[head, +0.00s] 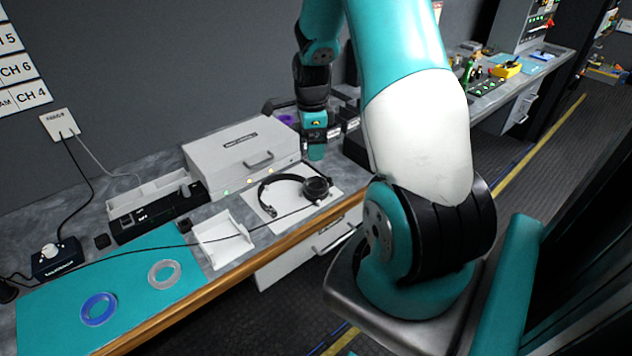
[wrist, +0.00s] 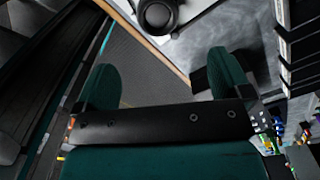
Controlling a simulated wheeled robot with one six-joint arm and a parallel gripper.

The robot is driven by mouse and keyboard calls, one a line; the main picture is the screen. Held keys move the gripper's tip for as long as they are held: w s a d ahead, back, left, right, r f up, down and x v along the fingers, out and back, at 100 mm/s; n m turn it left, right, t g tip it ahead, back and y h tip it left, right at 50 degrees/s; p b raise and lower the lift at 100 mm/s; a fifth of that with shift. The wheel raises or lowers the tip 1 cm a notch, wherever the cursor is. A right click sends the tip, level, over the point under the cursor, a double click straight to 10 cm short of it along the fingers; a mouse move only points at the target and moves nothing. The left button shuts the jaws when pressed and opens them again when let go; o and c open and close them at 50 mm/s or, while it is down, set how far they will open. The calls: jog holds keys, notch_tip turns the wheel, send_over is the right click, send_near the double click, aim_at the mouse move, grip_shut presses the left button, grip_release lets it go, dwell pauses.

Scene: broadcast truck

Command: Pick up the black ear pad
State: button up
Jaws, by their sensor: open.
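Black headphones (head: 284,181) lie on a white sheet (head: 333,197) near the bench's front edge. A round black ear cup or pad (head: 317,188) sits at their right end; I cannot tell whether a separate black ear pad is there. The round black part (wrist: 158,15) also shows at the top of the wrist view, cut by the frame edge. My gripper (wrist: 163,66) is open, its two teal fingers apart with nothing between them. In the head view my gripper (head: 316,150) hangs just behind and above the ear cup, partly seen.
A blue ring (head: 86,310) and a grey ring (head: 152,273) lie on the teal mat (head: 60,330). A white tray (head: 232,252) and a grey case (head: 215,165) flank the headphones. A purple ring (head: 287,119) lies behind. A thin cable crosses the bench.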

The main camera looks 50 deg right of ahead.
jog(key=p, duration=0.2)
send_over(313, 186)
notch_tip(313, 186, down, 7)
jog(key=shift+w+d+f, duration=0.1)
jog(key=shift+w+f, duration=0.05)
jog(key=shift+f, duration=0.05)
jog(key=f+p, duration=0.2)
jog(key=f, duration=0.2)
jog(key=shift+s+f, duration=0.2)
jog(key=shift+f, duration=0.6)
jog(key=c, duration=1)
jog(key=shift+r, duration=0.1)
